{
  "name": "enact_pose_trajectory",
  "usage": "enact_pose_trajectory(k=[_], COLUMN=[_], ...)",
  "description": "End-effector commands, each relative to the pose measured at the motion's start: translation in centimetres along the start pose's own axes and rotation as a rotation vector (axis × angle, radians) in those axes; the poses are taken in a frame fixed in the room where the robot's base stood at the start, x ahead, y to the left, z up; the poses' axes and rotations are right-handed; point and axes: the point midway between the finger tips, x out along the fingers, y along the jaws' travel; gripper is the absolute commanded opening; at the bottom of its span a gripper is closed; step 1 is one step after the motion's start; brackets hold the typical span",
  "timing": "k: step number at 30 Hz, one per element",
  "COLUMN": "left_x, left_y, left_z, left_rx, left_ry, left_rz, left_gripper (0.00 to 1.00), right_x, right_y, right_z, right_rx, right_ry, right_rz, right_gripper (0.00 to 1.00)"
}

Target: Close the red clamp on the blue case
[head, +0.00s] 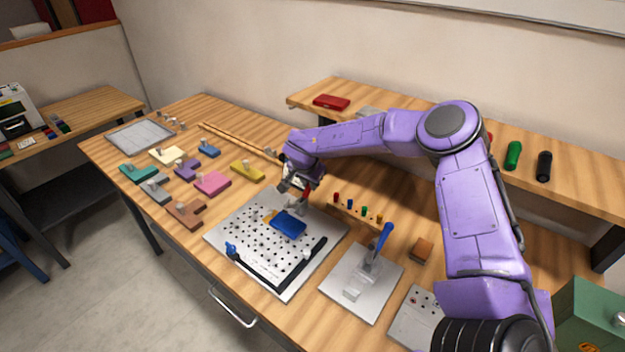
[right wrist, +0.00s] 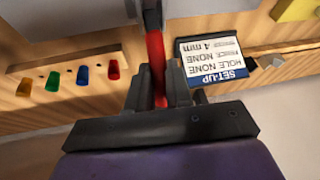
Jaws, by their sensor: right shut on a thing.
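The blue case (head: 289,223) lies on the perforated metal plate (head: 225,238) in the head view. The red clamp's handle (right wrist: 155,50) stands between the fingers of my right gripper (right wrist: 160,92) in the right wrist view, and the fingers are shut on it. In the head view my right gripper (head: 299,186) is just behind the blue case, and it hides much of the clamp. The case is out of sight in the right wrist view. My left gripper is not in view.
A black bar (head: 285,273) and a small blue part (head: 231,248) are on the plate's front side. A blue-handled fixture (head: 383,240) stands to the right. Several coloured pegs (right wrist: 83,75) and a set-up card (right wrist: 212,62) are near the gripper. Coloured blocks (head: 212,183) lie to the left.

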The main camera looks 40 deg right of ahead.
Motion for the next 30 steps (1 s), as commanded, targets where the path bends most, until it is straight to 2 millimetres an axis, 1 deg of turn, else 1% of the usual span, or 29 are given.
enact_pose_trajectory(k=[1, 4, 12, 13, 14, 15, 23, 25, 28, 30], left_x=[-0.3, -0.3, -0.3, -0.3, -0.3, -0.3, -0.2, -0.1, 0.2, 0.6], left_y=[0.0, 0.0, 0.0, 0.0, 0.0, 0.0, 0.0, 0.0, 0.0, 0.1], left_z=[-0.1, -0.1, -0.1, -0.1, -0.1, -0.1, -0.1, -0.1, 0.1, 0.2], left_rx=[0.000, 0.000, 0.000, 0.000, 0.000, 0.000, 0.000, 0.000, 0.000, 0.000], left_ry=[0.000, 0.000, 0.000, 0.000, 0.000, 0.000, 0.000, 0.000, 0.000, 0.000], left_rz=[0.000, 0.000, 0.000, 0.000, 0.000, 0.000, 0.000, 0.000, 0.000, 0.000], left_gripper=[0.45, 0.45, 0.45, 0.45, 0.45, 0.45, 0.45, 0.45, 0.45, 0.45], right_x=[-0.5, -0.6, -0.6, -0.6, -0.6, -0.6, -0.5, -0.8, -2.2, -3.8], right_y=[-0.2, -0.2, -0.2, -0.2, -0.2, -0.2, -0.2, -0.2, -0.3, -0.3], right_z=[0.0, 0.1, 0.0, 0.0, 0.0, 0.0, 0.1, 0.2, 0.3, 0.4], right_rx=[-0.010, -0.013, -0.011, -0.011, -0.011, -0.011, -0.012, -0.012, -0.012, -0.011], right_ry=[0.037, 0.077, 0.083, 0.083, 0.083, 0.082, 0.079, 0.079, 0.080, 0.081], right_rz=[0.000, 0.001, 0.000, 0.000, 0.000, 0.000, 0.003, 0.002, -0.001, -0.003], right_gripper=[0.00, 0.00, 0.00, 0.23, 0.33, 0.45, 0.45, 0.45, 0.45, 0.45])
